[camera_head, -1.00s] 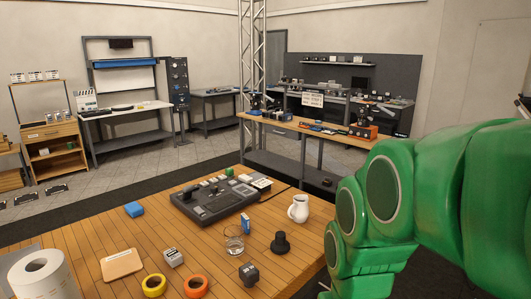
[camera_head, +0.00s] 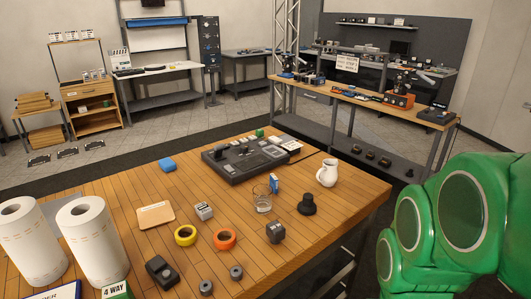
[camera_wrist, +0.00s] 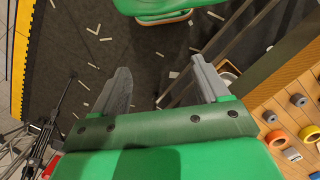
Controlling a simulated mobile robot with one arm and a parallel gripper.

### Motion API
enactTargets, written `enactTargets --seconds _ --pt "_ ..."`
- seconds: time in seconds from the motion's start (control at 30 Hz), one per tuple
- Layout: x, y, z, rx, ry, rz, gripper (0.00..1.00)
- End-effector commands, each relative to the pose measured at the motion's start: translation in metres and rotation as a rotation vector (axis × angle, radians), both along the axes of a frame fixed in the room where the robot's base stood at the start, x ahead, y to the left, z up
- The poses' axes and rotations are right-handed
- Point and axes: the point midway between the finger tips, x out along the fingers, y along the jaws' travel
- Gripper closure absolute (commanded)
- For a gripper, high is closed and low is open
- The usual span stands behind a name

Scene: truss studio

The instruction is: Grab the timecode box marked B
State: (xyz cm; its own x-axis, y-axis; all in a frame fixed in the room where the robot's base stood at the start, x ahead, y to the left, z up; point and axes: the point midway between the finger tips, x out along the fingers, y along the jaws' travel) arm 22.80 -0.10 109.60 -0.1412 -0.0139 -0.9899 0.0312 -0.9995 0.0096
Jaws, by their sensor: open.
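No letter B can be read on any box, so I cannot tell which one is the timecode box marked B. Small boxes stand on the near wooden table: a grey box with a pale top (camera_head: 204,211), a dark grey cube (camera_head: 275,232) and a black box (camera_head: 161,270) near the front. The pale-topped box also shows at the right edge of the wrist view (camera_wrist: 292,154). My gripper (camera_wrist: 162,88) is open and empty, with its fingers apart over dark floor beside the table. In the head view only my green arm shows, at the right.
The wooden table (camera_head: 120,206) also holds paper rolls (camera_head: 92,240), yellow tape (camera_head: 185,235), orange tape (camera_head: 224,239), a glass (camera_head: 262,198), a white jug (camera_head: 327,173), a black knob-like piece (camera_head: 307,204) and a mixing console (camera_head: 245,158). A tripod (camera_wrist: 45,125) stands left in the wrist view.

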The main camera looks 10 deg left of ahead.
Motion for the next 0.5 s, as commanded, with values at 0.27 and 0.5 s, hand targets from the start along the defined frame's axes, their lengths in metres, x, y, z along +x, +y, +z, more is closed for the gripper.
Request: enactTargets --seconds 0.27,0.5 --pt "0.089 0.007 0.019 -0.092 -0.171 0.322 0.26" --pt "0.181 0.047 0.046 -0.186 -0.354 0.676 0.26"
